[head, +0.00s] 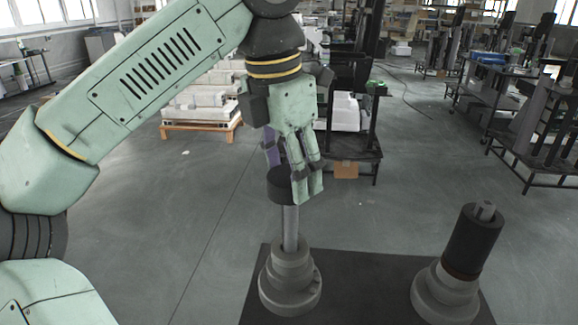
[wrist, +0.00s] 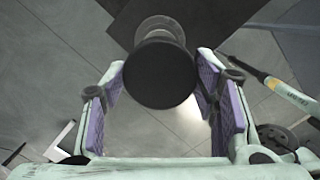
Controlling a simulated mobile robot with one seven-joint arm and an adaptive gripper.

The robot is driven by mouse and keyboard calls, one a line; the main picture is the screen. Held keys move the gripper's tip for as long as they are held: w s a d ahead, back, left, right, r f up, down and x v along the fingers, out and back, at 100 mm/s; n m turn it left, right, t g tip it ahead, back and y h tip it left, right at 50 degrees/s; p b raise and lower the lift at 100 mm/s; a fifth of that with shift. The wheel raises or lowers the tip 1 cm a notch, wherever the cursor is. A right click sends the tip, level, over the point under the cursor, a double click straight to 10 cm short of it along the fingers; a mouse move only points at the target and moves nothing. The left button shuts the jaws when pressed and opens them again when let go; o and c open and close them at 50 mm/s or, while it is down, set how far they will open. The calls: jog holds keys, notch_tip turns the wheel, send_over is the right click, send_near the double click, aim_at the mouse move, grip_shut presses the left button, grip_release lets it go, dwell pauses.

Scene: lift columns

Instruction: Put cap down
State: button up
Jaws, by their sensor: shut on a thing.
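The cap (head: 281,187) is a short black cylinder at the top of the left lift column's grey rod (head: 290,228). The rod rises from a stepped grey base (head: 290,290). My gripper (head: 294,172) points down and is shut on the cap from its sides. In the wrist view the cap's round black top (wrist: 160,74) lies between the purple finger pads. The rod is hidden beneath it there, and part of the grey base shows behind. I cannot tell whether the cap rests fully on the rod.
A second column with a black sleeve (head: 473,240) stands on the right of the same dark plate (head: 365,277). A pallet with pale boxes (head: 205,105) and a black cart (head: 352,150) stand behind. Tables line the right side. Open grey floor lies between.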

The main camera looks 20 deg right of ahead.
aim_at(284, 178)
jog(key=shift+f, duration=0.15)
jog(key=o, duration=1.3)
jog(key=r, duration=0.5)
jog(key=a+r, duration=0.1)
jog(key=r, duration=0.2)
jog(key=shift+s+r+p, duration=0.2)
jog(key=shift+r+p, duration=0.1)
jog(key=shift+r, duration=0.05)
